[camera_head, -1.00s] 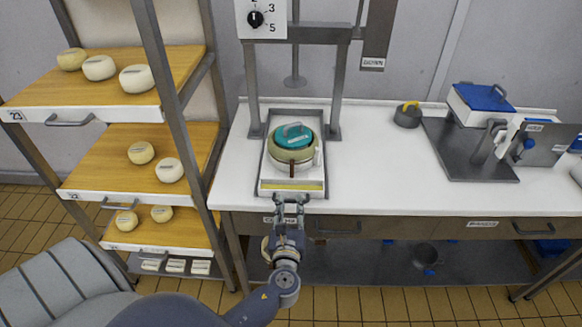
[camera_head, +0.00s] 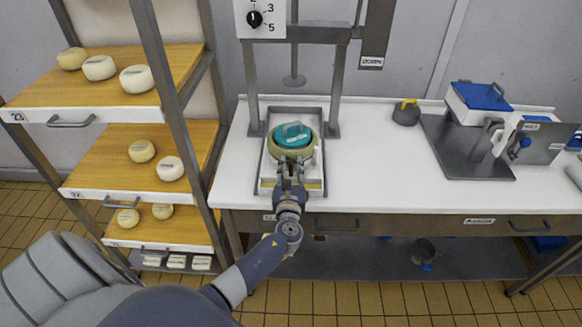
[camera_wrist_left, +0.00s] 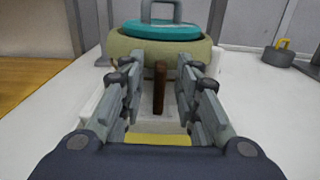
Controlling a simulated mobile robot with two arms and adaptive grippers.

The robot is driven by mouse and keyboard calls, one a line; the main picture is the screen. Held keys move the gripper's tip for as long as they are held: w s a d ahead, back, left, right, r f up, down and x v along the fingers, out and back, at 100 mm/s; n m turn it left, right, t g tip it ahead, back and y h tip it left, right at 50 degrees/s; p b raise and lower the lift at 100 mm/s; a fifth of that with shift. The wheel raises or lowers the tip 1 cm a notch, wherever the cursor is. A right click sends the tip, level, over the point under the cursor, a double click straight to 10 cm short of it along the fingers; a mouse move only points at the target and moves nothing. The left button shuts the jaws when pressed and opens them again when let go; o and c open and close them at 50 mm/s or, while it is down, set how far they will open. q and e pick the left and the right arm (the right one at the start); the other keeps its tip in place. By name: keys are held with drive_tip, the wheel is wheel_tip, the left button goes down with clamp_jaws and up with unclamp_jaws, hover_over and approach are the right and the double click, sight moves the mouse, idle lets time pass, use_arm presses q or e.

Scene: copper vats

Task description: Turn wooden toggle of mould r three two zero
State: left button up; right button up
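The mould (camera_head: 308,152) is a round, pale olive tub with a teal lid (camera_head: 293,136) and handle. In the left wrist view, the brown wooden toggle (camera_wrist_left: 159,88) hangs upright on the front of the mould (camera_wrist_left: 120,46). My left gripper (camera_wrist_left: 158,75) is open, with one finger on each side of the toggle and gaps between. My right gripper is not in view.
The press frame (camera_head: 336,90) stands around the tray. A grey weight with a yellow handle (camera_head: 406,113) and a blue-lidded box (camera_head: 481,97) are further right on the white bench (camera_head: 375,175). A rack of cheeses (camera_head: 128,150) is at left. The bench's middle is clear.

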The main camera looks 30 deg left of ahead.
use_arm(q)
drive_tip(key=shift+c, duration=0.2)
clamp_jaws()
